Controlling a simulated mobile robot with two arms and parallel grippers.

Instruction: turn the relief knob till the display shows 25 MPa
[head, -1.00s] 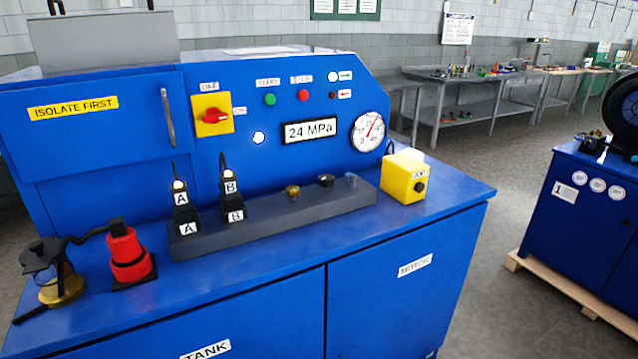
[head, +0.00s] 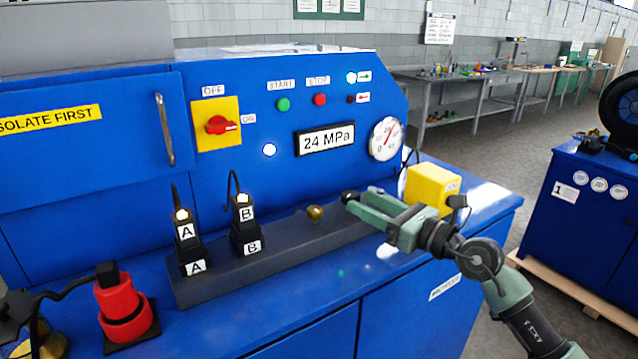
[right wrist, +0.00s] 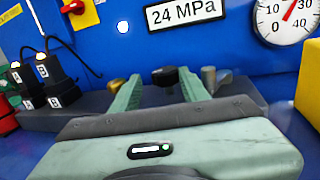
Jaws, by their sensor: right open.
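The display (head: 325,138) reads 24 MPa; it also shows in the right wrist view (right wrist: 186,13). A round black knob (head: 349,197) stands on the dark grey block (head: 285,248), beside a brass knob (head: 314,212). No readable label tells which is the relief knob. My right gripper (head: 362,199) is open at the block. In the right wrist view the black knob (right wrist: 165,76) shows between and just beyond the two fingertips, with no clear contact. The brass knob (right wrist: 116,84) is left of the fingers, a grey post (right wrist: 209,75) right. My left gripper is not in view.
A yellow box (head: 430,188) stands close behind my right gripper. Two black plugs (head: 184,235) with cables stand on the block's left. A red-and-black part (head: 122,305) is at the front left. The round gauge (head: 386,139) is on the panel.

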